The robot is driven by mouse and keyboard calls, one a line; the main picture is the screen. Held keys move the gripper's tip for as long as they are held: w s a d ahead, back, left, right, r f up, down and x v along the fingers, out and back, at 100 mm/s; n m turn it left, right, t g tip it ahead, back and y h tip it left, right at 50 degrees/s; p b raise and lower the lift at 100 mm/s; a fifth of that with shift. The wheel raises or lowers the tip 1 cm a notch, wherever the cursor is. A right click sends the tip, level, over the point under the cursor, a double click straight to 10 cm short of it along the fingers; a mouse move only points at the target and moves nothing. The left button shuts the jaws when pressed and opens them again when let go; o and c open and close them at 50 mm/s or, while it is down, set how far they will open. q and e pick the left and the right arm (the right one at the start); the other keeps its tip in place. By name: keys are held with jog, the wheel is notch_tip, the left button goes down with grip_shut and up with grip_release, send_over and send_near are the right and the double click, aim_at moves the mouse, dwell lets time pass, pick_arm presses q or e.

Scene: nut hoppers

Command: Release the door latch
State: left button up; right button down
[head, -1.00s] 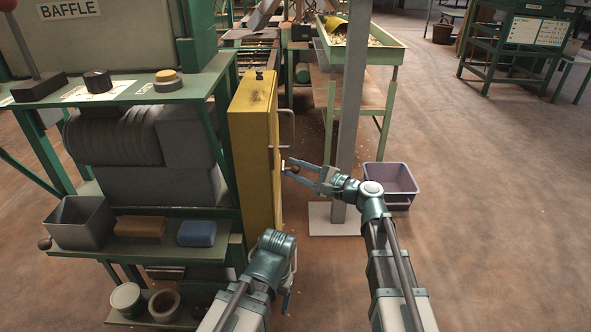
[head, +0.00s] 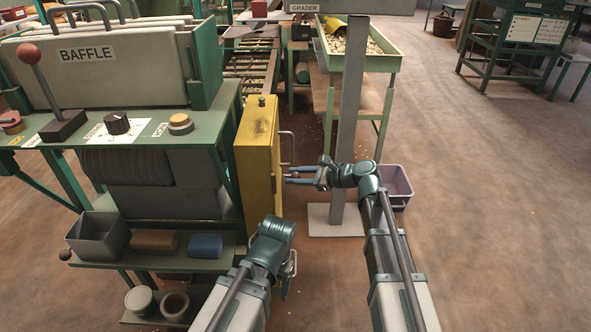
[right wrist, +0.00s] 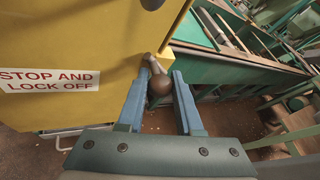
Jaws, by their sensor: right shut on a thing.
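The yellow door (head: 257,150) stands on the side of the green machine, with a grey pull handle (head: 287,147) on its edge side. The door latch is a short metal lever with a dark round knob (right wrist: 161,85), seen in the right wrist view. My right gripper (head: 290,178) reaches the door from the right, below the pull handle. In the right wrist view its blue fingers (right wrist: 160,98) lie on both sides of the knob and are shut on it. The door looks closed. My left arm points down in front of the door's lower part, and its fingers are mostly hidden.
The machine's shelf holds a grey bin (head: 98,237) and a blue block (head: 205,246). A grey post (head: 347,130) stands close behind my right gripper, with a purple bin (head: 398,186) beside it.

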jog(key=shift+w+r+m+g+h+p, duration=0.3)
jog(key=shift+w+r+m+g+p, duration=0.3)
jog(key=shift+m+p, duration=0.4)
jog(key=shift+w+m+g+p, duration=0.35)
jog(key=shift+m+g+p, duration=0.3)
jog(key=shift+m+g, duration=0.4)
jog(key=shift+w+m+g+p, duration=0.35)
jog(key=shift+m+g+p, duration=0.35)
jog(key=shift+g, duration=0.65)
jog(key=c, duration=0.6)
grip_release()
